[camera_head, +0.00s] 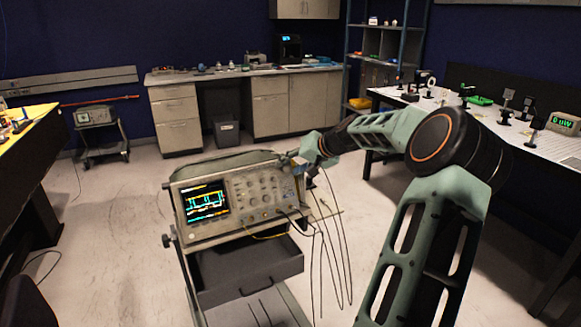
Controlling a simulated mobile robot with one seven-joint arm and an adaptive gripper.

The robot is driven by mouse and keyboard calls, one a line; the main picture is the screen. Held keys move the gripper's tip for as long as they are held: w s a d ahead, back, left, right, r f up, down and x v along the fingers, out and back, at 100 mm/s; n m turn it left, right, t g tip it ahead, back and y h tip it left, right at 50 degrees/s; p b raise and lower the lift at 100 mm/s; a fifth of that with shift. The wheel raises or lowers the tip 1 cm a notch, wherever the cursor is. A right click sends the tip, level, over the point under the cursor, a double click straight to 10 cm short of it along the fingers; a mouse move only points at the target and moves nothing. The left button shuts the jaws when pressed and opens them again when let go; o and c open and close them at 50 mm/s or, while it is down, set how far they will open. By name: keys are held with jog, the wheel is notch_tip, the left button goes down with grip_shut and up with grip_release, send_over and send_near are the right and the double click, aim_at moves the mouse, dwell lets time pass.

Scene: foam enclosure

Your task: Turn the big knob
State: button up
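An oscilloscope (215,228) with a lit screen (206,203) stands on a cart in the middle of the view, its front turned toward me. Several small knobs and buttons sit on its control panel (262,192), right of the screen. They are too small to tell which one is the big knob. My arm reaches in from the right, and my gripper (297,169) is at the upper right corner of the oscilloscope, close to the panel's right end. Its fingers are small and dark against the instrument, so I cannot tell whether they are open or touch a knob.
Thin cables (328,245) hang from the oscilloscope's right side below my arm. The cart has a dark drawer (250,277). A white optics table (545,146) stands at right, a yellow-topped bench (30,122) at left, a counter (240,72) at the back. Floor (120,220) left of the cart is clear.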

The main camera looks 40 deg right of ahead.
jog(key=v, duration=1.1)
jog(key=shift+s+r, duration=0.2)
jog(key=shift+s, duration=0.1)
